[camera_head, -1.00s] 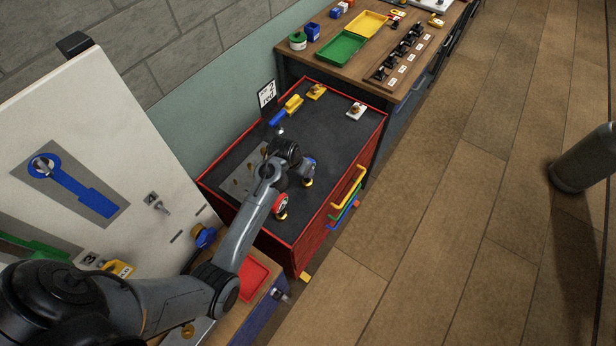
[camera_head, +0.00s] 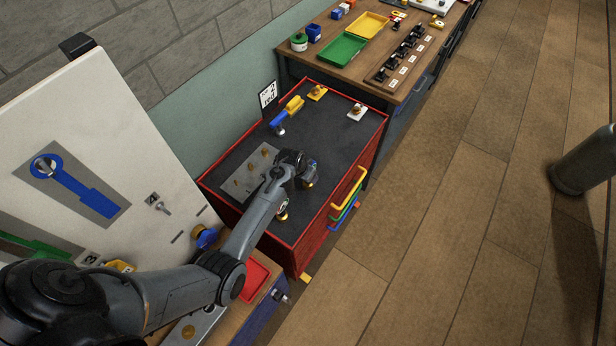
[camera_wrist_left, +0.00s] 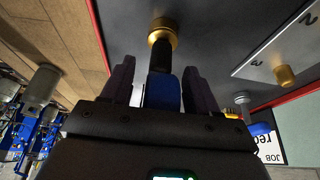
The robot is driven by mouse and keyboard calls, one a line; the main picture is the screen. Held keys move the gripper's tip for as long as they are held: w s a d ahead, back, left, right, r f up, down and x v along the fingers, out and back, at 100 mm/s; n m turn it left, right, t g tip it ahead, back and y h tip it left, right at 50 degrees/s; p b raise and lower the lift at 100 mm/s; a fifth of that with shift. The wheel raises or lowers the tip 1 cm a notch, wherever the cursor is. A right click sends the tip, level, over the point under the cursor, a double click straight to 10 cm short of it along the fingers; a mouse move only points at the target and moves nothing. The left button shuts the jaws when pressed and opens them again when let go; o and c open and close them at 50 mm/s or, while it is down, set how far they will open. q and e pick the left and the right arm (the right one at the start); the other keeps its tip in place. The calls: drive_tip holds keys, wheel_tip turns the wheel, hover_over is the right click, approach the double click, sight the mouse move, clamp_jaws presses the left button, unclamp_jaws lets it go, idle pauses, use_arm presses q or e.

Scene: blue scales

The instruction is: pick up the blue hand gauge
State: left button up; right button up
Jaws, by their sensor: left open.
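The blue hand gauge (camera_wrist_left: 162,92) has a blue body, a dark stem and a brass end. In the left wrist view it lies between the two dark fingers of my left gripper (camera_wrist_left: 161,82), which is open. I see gaps beside the blue body, so the fingers do not look closed on it. In the head view, the gripper (camera_head: 308,170) is over the gauge on the black cabinet top and mostly hides it; only its brass part (camera_head: 309,185) shows. My right gripper is not in view.
The red cabinet (camera_head: 292,240) has a raised red rim. A grey plate (camera_head: 250,172) and a round gauge (camera_head: 282,208) are near my arm. A blue and yellow tool (camera_head: 287,111) lies farther back. A white panel (camera_head: 110,130) leans at left.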

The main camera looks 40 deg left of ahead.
use_arm(q)
clamp_jaws()
drive_tip(key=shift+r, duration=0.1)
drive_tip(key=shift+r, duration=0.1)
idle(0.3)
